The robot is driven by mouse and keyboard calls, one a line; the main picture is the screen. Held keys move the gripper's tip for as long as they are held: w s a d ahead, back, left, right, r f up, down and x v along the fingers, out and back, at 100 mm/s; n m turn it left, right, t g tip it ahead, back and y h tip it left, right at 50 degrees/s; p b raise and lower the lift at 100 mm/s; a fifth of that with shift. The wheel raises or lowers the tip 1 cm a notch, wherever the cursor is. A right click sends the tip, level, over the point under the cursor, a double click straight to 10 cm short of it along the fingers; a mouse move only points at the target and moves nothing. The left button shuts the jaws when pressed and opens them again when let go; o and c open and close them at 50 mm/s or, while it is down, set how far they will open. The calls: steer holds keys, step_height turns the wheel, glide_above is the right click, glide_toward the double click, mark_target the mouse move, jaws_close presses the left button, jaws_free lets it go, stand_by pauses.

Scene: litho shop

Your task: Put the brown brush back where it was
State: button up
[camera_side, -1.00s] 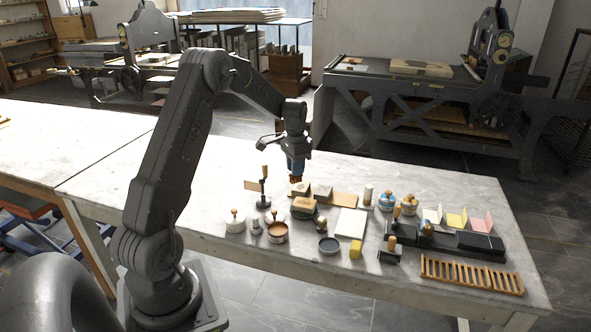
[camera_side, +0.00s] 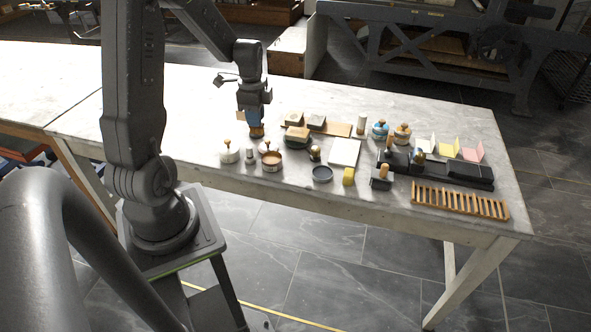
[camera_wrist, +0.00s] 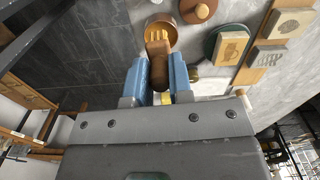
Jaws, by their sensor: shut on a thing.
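My gripper (camera_side: 256,131) is shut on the brown brush (camera_wrist: 158,62), whose tan forked-looking end points away from the jaws in the wrist view. My two blue fingers (camera_wrist: 161,82) lie on either side of it. In the side view the brush shows only as a small brown bit under the fingers, above the table's left-middle part. Whether the brush touches anything is unclear. The place it came from is not marked in view.
A green round piece with a tan block (camera_side: 297,137) is to the right. A wooden slatted rack (camera_side: 459,201) lies at far right. The table's left is clear.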

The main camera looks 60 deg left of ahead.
steer(key=shift+s+d+m, duration=0.3)
steer(key=shift+s, duration=0.2)
steer(key=w+d+f, duration=0.2)
steer(key=w, duration=0.1)
steer(key=w+d+f, duration=0.2)
steer(key=d, duration=0.1)
steer(key=w+d+f, duration=0.2)
steer(key=w+f, duration=0.1)
steer(key=shift+w+d+f, duration=0.1)
steer(key=shift+w+d, duration=0.1)
steer(key=shift+w, duration=0.15)
steer(key=shift+f, duration=2)
steer(key=shift+f, duration=0.2)
steer(key=o, duration=0.8)
